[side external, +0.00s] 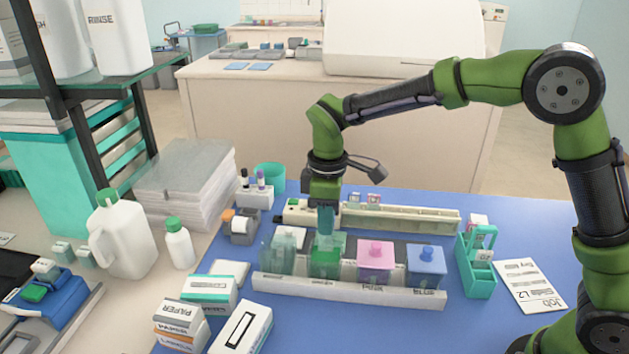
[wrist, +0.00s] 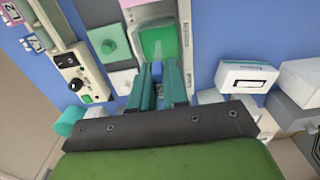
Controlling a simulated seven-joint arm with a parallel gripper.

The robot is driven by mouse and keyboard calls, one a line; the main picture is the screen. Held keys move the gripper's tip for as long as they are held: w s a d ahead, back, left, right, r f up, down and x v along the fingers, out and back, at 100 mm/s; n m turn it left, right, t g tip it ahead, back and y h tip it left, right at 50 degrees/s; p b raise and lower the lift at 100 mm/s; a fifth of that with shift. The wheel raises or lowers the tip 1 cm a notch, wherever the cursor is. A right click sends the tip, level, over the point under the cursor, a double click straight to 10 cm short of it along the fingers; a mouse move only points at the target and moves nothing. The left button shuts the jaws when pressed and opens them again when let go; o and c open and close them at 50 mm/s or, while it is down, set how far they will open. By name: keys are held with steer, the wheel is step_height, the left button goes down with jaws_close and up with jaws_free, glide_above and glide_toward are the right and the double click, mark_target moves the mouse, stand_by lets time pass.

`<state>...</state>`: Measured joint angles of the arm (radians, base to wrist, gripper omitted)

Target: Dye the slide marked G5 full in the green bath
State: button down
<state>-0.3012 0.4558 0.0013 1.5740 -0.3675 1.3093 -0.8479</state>
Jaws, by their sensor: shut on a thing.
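The green bath (side external: 326,262) stands open in the row of baths, and its green inside also shows in the wrist view (wrist: 158,42). My gripper (side external: 326,232) points straight down over it, with the fingertips close to its mouth. In the wrist view my gripper (wrist: 160,88) is shut on a small piece with a blue end (wrist: 158,73), apparently a slide. Its marking cannot be read, and its lower part is hidden, so I cannot tell how deep it sits. A green lid with a knob (wrist: 109,42) lies beside the bath.
A pale clear bath (side external: 276,258) stands left of the green one; lidded pink (side external: 375,262) and blue (side external: 425,267) baths stand right. A long cream device (side external: 410,219) lies behind. A teal rack (side external: 477,272) and a printed card (side external: 531,286) are at right. Boxes (side external: 240,328) stand in front.

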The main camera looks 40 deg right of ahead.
mark_target(326, 250)
steer(key=shift+f, duration=3.35)
stand_by(4.7)
